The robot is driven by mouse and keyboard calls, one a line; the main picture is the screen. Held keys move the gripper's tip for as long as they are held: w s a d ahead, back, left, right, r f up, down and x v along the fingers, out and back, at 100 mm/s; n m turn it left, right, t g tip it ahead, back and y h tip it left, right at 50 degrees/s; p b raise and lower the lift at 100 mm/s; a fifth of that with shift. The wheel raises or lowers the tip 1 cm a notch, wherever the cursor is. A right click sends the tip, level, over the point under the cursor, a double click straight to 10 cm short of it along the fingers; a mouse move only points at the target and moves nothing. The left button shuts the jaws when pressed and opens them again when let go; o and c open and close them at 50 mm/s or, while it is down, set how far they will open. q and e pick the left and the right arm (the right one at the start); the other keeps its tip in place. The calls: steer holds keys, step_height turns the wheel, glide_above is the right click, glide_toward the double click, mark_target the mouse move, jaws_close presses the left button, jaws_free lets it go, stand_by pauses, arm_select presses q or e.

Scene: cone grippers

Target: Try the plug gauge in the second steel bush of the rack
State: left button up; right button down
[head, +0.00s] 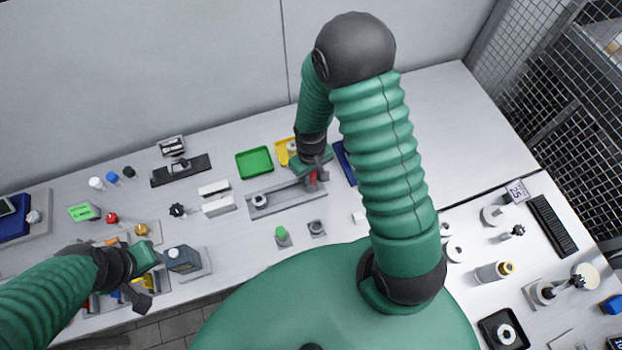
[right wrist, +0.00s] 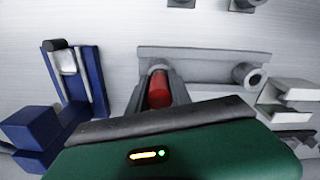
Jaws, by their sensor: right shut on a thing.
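The grey rack (head: 284,207) lies in the middle of the table, and it also shows in the right wrist view (right wrist: 205,58). A steel bush (head: 260,200) sits at its left part in the head view; it shows as a ring (right wrist: 249,75) at the right in the wrist view. My right gripper (head: 315,180) is shut on the red-handled plug gauge (right wrist: 160,88), over the right part of the rack. The gauge's lower end and any bush under it are hidden. My left gripper (head: 146,258) is at the lower left, beside a dark grey container; its jaw opening is unclear.
A green tray (head: 254,162) and a yellow tray (head: 282,150) stand behind the rack. A blue holder (right wrist: 78,80) is close beside my right gripper. White blocks (head: 218,205) lie left of the rack. A green-topped piece (head: 281,235) stands in front.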

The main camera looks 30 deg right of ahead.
steer(key=shift+r, duration=0.1)
stand_by(0.4)
steer(key=shift+r+p, duration=1.85)
steer(key=shift+r, duration=0.1)
step_height(320, 180, up, 5)
steer(key=p, duration=0.4)
steer(key=shift+p, duration=0.3)
